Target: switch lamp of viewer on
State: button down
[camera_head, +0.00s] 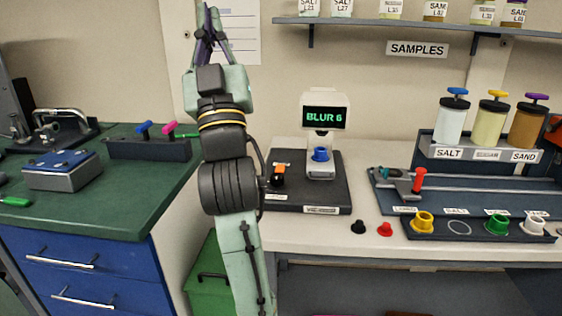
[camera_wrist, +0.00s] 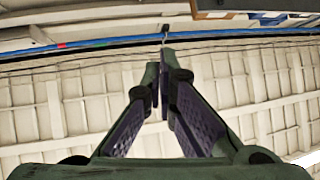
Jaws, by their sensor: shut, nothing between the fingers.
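The viewer (camera_head: 325,112) is a white device on a dark base plate (camera_head: 315,208) in the middle of the bench. Its screen reads "BLUR 6". A blue cup-like piece (camera_head: 320,155) sits on its stage below the head. A black switch block with an orange part (camera_head: 278,176) stands at the left of the base plate, partly beside my arm. I cannot tell from here whether the lamp is lit. My gripper (camera_head: 207,8) points up, high above the bench and left of the viewer. In the wrist view my gripper (camera_wrist: 163,85) is shut and empty, facing the ceiling.
A shelf (camera_head: 430,24) with sample jars hangs above. On the right are a rack of dispensers (camera_head: 490,153), a rail with a red-handled slide (camera_head: 419,180), and a tray of coloured cups (camera_head: 480,229). Small black (camera_head: 358,227) and red (camera_head: 385,230) pieces lie in front. A green-topped cabinet (camera_head: 100,215) stands left.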

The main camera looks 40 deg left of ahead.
jog(key=w+f+m+h+b, duration=0.1)
jog(key=w+f+m+h, duration=0.2)
jog(key=w+h, duration=0.35)
jog(key=w+a+f+m+h+b, duration=0.15)
jog(key=w+f+h, duration=0.25)
jog(key=w, duration=0.5)
jog(key=w+f+m+h, duration=0.3)
jog(key=w+m+h, duration=0.15)
jog(key=w, duration=0.35)
jog(key=s+a+f+n+g+h+b, duration=0.2)
jog(key=a+f+g, duration=0.1)
jog(key=f+g, duration=0.6)
notch_tip(320, 180, down, 4)
jog(key=shift+f+g+h, duration=0.2)
jog(key=shift+g+h, duration=0.1)
jog(key=shift+g, duration=0.1)
